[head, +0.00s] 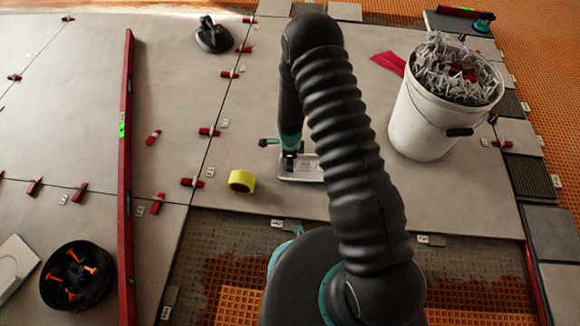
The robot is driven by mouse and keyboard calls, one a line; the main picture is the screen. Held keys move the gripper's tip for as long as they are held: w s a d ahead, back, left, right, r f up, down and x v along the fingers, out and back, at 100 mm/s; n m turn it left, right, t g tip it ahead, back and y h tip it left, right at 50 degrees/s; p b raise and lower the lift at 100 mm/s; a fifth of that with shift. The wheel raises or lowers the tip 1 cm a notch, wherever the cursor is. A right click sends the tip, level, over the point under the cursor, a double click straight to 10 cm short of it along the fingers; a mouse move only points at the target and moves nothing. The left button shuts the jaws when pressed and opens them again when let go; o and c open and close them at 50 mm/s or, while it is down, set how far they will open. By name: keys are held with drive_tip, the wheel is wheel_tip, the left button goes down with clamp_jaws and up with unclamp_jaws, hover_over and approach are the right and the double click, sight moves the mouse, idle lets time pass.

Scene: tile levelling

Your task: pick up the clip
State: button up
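Several small pale levelling clips lie on the grey tiles. One clip (210,172) is beside a tile joint left of my gripper, and another clip (277,223) is at the tile edge below it. More clips show farther left (63,198) and at the front edge (423,239). I cannot tell which one the task means. My gripper (290,165) points down at a small pale tray (300,177) on the tile. The arm hides part of the tray. The fingers are too small and dark to show whether they are open or hold anything.
A white bucket (425,125) full of clips stands at the right. A long red level (125,150) crosses the tiles. A black bowl (77,276) holds orange-tipped pieces. Red wedges (193,183) are scattered around.

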clamp_jaws()
idle(0.4)
drive_tip(key=shift+r, duration=0.65)
wheel_tip(320, 180, up, 3)
drive_tip(key=shift+f+p, duration=0.2)
drive_tip(key=shift+p, duration=0.2)
drive_tip(key=s+d+r+n+p, duration=0.2)
drive_tip(key=s+d+r+n, duration=0.4)
drive_tip(key=d+r+n, duration=0.35)
drive_tip(key=w+d+r+n+p, duration=0.1)
drive_tip(key=r+n+p, duration=0.2)
drive_tip(key=r+n, duration=0.2)
drive_tip(key=w+r+n+p, duration=0.2)
drive_tip(key=r+n, duration=0.3)
drive_tip(key=r, duration=0.5)
drive_tip(key=shift+w+d+r+p, duration=0.2)
drive_tip(key=shift+w+d+p, duration=0.1)
drive_tip(key=shift+d+p, duration=0.1)
